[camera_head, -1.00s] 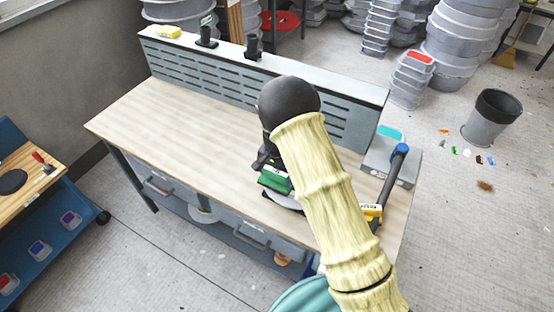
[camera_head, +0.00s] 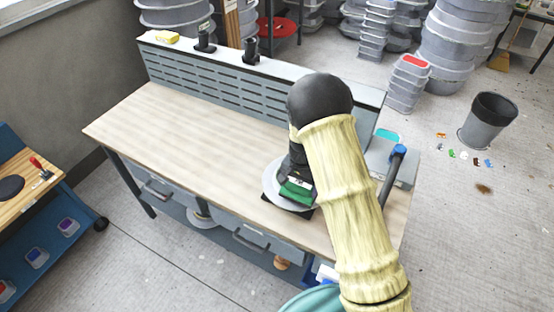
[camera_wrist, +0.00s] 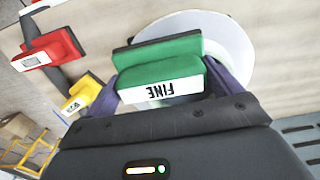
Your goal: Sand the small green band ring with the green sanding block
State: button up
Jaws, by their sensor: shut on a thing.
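My gripper (camera_wrist: 165,92) is shut on the green sanding block (camera_wrist: 160,55), which has a white label reading "FINE". In the head view the green sanding block (camera_head: 296,191) shows below my dark wrist, at the front right of the bench. It is over a pale round disc (camera_head: 272,195). The same disc (camera_wrist: 238,62) shows behind the block in the wrist view. I cannot tell whether the block touches the disc. The block and my arm hide part of it. I cannot make out a green band on the ring.
The wooden bench top (camera_head: 180,130) is clear on the left. A slotted back panel (camera_head: 210,80) runs behind it, with a yellow block (camera_head: 165,37) on its ledge. In the wrist view a red block (camera_wrist: 48,50) and a yellow block (camera_wrist: 82,96) are at left.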

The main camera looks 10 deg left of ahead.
jog(key=shift+s+d, duration=0.2)
jog(key=shift+d, duration=0.3)
jog(key=shift+s, duration=0.1)
